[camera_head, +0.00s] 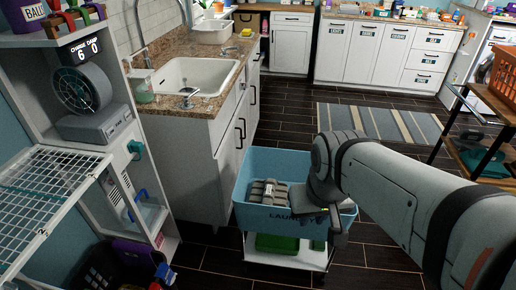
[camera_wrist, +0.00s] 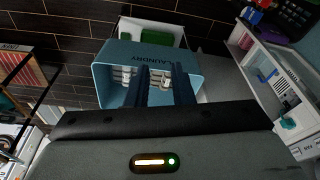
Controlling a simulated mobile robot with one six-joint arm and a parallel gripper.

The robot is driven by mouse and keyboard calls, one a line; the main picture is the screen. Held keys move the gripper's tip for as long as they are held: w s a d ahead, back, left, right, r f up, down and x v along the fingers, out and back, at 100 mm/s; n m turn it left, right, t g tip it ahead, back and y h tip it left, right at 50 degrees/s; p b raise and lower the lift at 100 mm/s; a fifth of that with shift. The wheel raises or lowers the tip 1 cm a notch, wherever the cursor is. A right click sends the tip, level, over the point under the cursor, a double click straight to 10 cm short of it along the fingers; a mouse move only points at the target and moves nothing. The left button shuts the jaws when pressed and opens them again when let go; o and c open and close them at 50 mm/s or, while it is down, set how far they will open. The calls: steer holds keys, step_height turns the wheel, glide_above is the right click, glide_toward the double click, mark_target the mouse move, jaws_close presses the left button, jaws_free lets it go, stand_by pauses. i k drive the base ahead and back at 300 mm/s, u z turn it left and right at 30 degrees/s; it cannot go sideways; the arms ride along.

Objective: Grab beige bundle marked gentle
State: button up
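A beige-grey rolled bundle (camera_head: 267,191) lies in the blue laundry bin (camera_head: 262,217), toward its left side. Its small label is too small to read. In the wrist view, a beige bundle (camera_wrist: 165,80) shows between and beside my fingers, and another pale bundle (camera_wrist: 127,76) lies to their left. My gripper (camera_head: 335,222) is over the right part of the bin in the head view, and my arm hides that part of the inside. In the wrist view my gripper (camera_wrist: 163,77) has its two dark fingers apart, pointing toward the bin (camera_wrist: 112,55), with nothing visibly gripped.
The bin stands on a white cart with a green item (camera_head: 277,242) below. A sink cabinet (camera_head: 213,150) is close at the left. A wire rack (camera_head: 50,185) is at the far left, a shelf with an orange basket (camera_head: 503,72) at the right. A striped rug (camera_head: 380,122) lies behind.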

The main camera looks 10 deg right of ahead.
mark_target(271, 192)
steer(key=z, duration=0.15)
steer(key=i, duration=0.95)
steer(key=u, duration=0.25)
